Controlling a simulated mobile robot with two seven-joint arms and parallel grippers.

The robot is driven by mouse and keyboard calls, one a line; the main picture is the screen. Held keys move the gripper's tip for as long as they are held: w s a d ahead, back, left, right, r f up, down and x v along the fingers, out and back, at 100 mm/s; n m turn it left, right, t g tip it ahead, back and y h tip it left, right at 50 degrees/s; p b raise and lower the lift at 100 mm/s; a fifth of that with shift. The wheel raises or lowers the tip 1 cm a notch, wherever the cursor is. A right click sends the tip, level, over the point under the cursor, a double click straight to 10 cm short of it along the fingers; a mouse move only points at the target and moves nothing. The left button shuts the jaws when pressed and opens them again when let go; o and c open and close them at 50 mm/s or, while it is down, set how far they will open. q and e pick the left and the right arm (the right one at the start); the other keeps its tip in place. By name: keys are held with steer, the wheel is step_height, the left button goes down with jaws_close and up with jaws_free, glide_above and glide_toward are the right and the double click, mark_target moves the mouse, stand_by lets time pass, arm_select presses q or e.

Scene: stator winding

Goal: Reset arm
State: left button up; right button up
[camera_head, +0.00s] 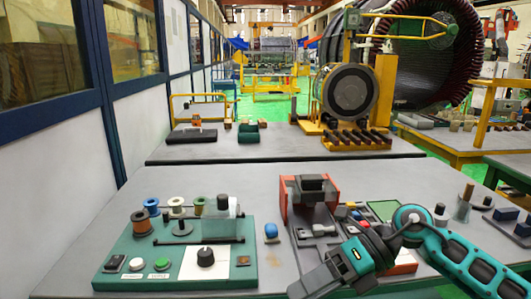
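My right arm (410,228) comes in from the lower right, bends at a teal and grey joint, and slants down to the left over the front of the table. The dark end near my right gripper (318,278) is at the bottom edge of the view. My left arm and gripper are not in view.
A green panel (135,272) with spools, buttons and a black knob (205,257) lies on the left of the grey table (85,215). An orange-red fixture (297,207) stands behind my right arm. Small parts (505,214) sit at right. The table's left rear is clear.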

steer(key=s+a+r+m+t+y, duration=0.1)
steer(key=s+a+r+m+y, duration=0.1)
steer(key=a+m+y, duration=0.3)
steer(key=w+d+f+m+t+h, duration=0.1)
steer(key=d+f+m+t+h, duration=0.4)
steer(key=m+t, duration=0.6)
steer(key=w+d+f+m+t+h, duration=0.1)
steer(key=d+f+m+t+h, duration=0.45)
steer(key=m, duration=1.05)
steer(key=s+d+f+m+g+h, duration=0.2)
steer(key=s+f+m, duration=0.2)
steer(key=s+f, duration=0.2)
steer(key=s+d+f+m+g+h, duration=0.2)
steer(key=s+f+m, duration=0.2)
steer(key=f, duration=0.7)
steer(key=shift+s+d+f+m, duration=0.2)
steer(key=shift+s+d+m, duration=0.2)
steer(key=shift+s, duration=0.75)
